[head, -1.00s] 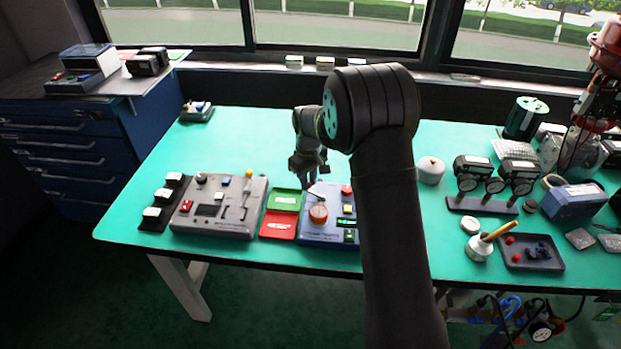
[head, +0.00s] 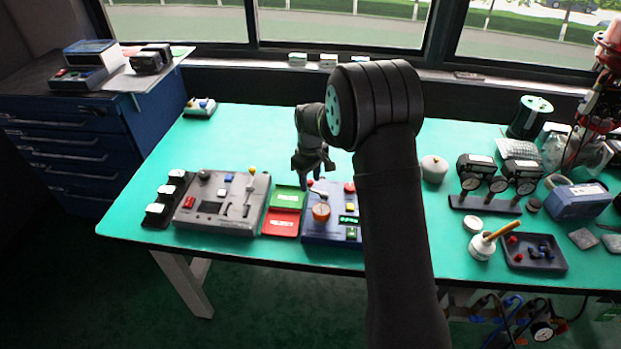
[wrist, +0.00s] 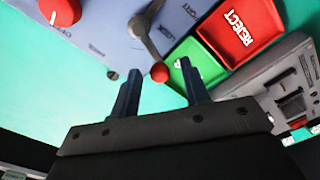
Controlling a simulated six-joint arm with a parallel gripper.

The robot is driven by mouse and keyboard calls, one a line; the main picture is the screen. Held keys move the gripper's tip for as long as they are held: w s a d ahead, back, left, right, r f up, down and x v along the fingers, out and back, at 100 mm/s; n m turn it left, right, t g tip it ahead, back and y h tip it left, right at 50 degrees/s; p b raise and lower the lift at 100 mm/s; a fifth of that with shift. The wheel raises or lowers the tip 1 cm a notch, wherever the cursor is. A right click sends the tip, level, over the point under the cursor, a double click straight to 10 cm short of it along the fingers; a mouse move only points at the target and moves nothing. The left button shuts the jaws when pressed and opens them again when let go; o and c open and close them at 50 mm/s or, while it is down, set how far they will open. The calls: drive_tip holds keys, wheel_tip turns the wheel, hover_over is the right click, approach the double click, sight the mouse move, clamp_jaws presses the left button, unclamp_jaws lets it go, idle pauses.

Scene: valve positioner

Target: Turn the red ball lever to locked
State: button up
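The red ball lever (wrist: 160,72) shows in the wrist view as a grey arm with a red ball at its end, rising from a pivot on the blue-grey panel (wrist: 95,20). The panel also shows in the head view (head: 322,236), left of my forearm. My gripper (wrist: 158,88) is open; its two dark fingers stand apart, with the red ball just beyond and between the fingertips in the picture. I see no contact. In the head view my gripper (head: 314,168) hangs over the panel's back edge.
A red knob (wrist: 60,10) sits on the panel. Beside the panel are a red REJECT tray (wrist: 240,30) and a green tray (head: 288,198). A grey panel with levers (head: 222,203) stands further left. The green table is clear behind the panels.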

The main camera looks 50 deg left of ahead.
sight(310, 182)
wheel_tip(310, 182, up, 17)
drive_tip(key=shift+r, duration=0.2)
idle(0.5)
wheel_tip(310, 182, down, 18)
drive_tip(key=shift+r, duration=0.25)
idle(0.5)
